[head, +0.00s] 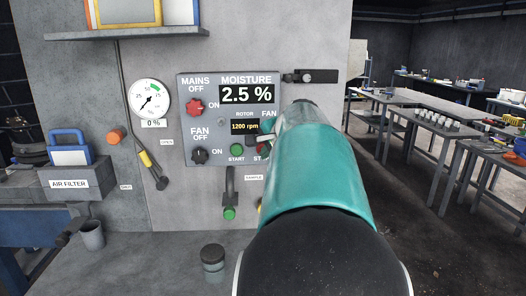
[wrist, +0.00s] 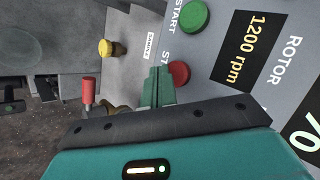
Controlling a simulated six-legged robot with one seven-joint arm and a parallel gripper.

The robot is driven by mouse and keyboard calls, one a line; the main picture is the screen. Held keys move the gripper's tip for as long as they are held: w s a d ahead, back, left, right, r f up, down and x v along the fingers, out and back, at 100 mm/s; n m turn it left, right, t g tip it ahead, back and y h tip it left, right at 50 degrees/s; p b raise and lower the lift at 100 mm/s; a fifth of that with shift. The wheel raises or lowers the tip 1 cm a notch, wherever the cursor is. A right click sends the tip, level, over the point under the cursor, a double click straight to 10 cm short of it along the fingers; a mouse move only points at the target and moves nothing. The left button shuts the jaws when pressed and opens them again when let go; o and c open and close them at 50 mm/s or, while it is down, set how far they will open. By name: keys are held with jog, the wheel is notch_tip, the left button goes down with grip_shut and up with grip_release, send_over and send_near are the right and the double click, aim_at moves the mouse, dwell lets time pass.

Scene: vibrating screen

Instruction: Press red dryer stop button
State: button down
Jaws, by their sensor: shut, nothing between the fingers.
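The red stop button (wrist: 179,73) is on the grey control panel (wrist: 222,85). In the head view the red stop button (head: 262,150) is mostly hidden behind my gripper, with only a red sliver showing. My gripper (wrist: 158,74) is shut and empty, its green fingertips just beside the red button in the wrist view. Whether they touch it I cannot tell. The green start button (head: 237,150) is left of the stop button; it also shows in the wrist view (wrist: 194,15). The rotor display (head: 244,127) reads 1200 rpm.
The panel also carries a red mains knob (head: 195,107), a black fan knob (head: 199,156) and a moisture display (head: 247,94) reading 2.5 %. A lever with a green end (head: 229,213) hangs below. A dark jar (head: 213,262) stands on the bench. Workbenches stand at right.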

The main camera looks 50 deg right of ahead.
jog(key=shift+w+d, duration=0.25)
jog(key=shift+d, duration=0.05)
jog(key=shift+w+d, duration=0.3)
jog(key=shift+d, duration=0.1)
dwell(0.8)
jog(key=shift+a, duration=0.1)
jog(key=shift+s+a, duration=0.55)
jog(key=shift+a, duration=0.05)
jog(key=shift+s+a, duration=1.65)
jog(key=shift+a, duration=0.25)
